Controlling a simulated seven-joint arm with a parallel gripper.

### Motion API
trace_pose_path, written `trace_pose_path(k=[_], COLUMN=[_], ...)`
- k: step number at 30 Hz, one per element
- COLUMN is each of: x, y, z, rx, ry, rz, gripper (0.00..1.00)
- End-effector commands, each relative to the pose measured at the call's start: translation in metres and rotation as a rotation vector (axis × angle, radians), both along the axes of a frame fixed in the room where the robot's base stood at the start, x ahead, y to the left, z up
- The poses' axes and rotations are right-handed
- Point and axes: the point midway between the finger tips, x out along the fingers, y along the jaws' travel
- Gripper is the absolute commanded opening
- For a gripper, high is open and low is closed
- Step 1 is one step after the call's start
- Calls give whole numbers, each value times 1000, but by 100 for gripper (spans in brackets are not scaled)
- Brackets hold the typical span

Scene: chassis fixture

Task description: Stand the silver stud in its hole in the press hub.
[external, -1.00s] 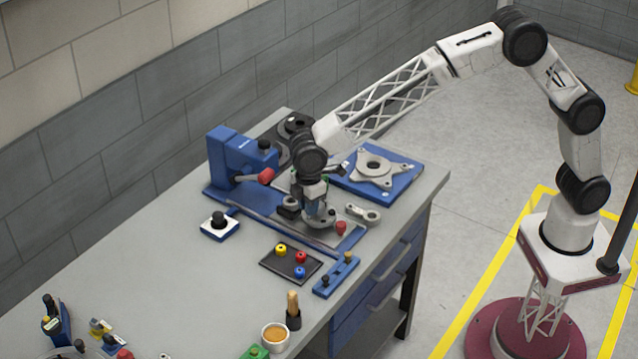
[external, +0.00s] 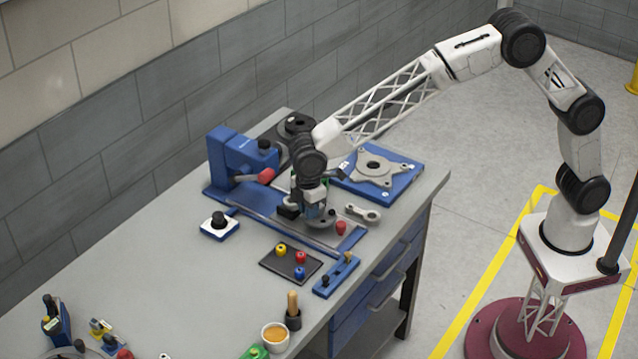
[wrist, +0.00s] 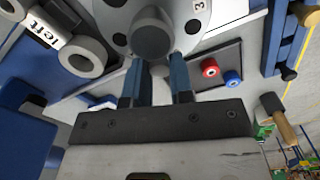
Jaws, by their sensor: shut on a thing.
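The press hub (wrist: 178,12) is a light grey disc with dark round holes and a printed "3", at the top of the wrist view. It also shows in the external view as a grey round part (external: 322,224), partly covered by my gripper. My gripper (wrist: 160,62) has its two blue fingers over the near side of the hub, closed on a grey round-ended part that I take for the silver stud (wrist: 152,40). In the external view my gripper (external: 313,211) points down at the hub. The stud's lower end is hidden, so I cannot tell whether it is in a hole.
A blue press (external: 232,160) with a red-ended lever stands left of my wrist. A blue plate with a grey flange (external: 373,168) lies behind right. A dark tray (external: 279,267) with coloured knobs and a blue bar (external: 336,278) lie in front.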

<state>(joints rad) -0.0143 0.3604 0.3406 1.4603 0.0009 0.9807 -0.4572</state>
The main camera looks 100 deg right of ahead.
Motion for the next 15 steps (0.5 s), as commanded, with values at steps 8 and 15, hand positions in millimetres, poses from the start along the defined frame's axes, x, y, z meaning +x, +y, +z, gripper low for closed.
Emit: trace_pose_path(k=[8,15], x=[0,0], y=[0,0], z=[-2,-6], rx=[0,0], ry=[0,0], rz=[0,0], gripper=[0,0])
